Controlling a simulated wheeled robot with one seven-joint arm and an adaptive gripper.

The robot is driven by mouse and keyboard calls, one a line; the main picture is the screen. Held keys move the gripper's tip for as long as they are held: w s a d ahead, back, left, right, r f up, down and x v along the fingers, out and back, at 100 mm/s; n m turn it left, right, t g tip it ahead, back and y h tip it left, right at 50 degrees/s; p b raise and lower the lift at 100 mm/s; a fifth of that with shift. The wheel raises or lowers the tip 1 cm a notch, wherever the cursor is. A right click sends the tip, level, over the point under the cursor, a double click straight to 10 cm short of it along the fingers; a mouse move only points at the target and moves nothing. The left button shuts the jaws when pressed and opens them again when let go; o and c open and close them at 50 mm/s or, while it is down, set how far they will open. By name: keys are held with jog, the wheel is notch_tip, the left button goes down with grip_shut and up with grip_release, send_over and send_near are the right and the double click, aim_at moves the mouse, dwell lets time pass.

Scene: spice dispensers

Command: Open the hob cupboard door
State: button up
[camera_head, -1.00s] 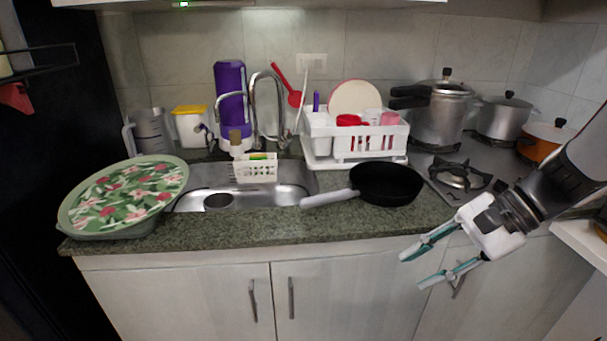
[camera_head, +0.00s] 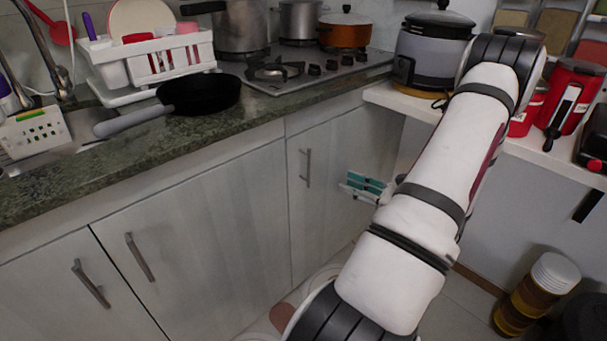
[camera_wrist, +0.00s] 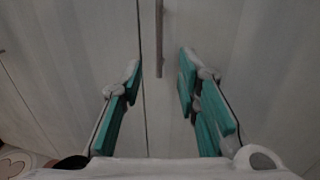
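The hob cupboard door (camera_head: 335,145) is a pale wood-grain panel below the hob, and it looks shut. Its upright metal bar handle (camera_head: 305,168) is near the door's left edge. In the wrist view the handle (camera_wrist: 159,40) hangs near the top centre, just right of the dark door seam. My gripper (camera_head: 365,187) is to the right of the handle in the head view, partly hidden by my arm. In the wrist view my gripper (camera_wrist: 160,66) is open, with one teal finger on each side of the handle's line. Nothing is held, and contact with the handle does not show.
The hob (camera_head: 320,65) carries pots above the door. A black pan (camera_head: 205,95) sits on the green counter (camera_head: 120,155). A white side counter (camera_head: 385,97) with a cooker (camera_head: 430,50) stands right of the cupboard. A jar (camera_head: 535,295) is on the floor at right.

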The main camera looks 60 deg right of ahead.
aim_at(309, 181)
jog(key=w+b, duration=0.1)
jog(key=w, duration=0.8)
jog(key=w+b, duration=0.1)
jog(key=w, duration=0.3)
jog(key=shift+w+d+b, duration=0.25)
jog(key=shift+w+b, duration=0.05)
jog(key=shift+b, duration=0.05)
grip_shut()
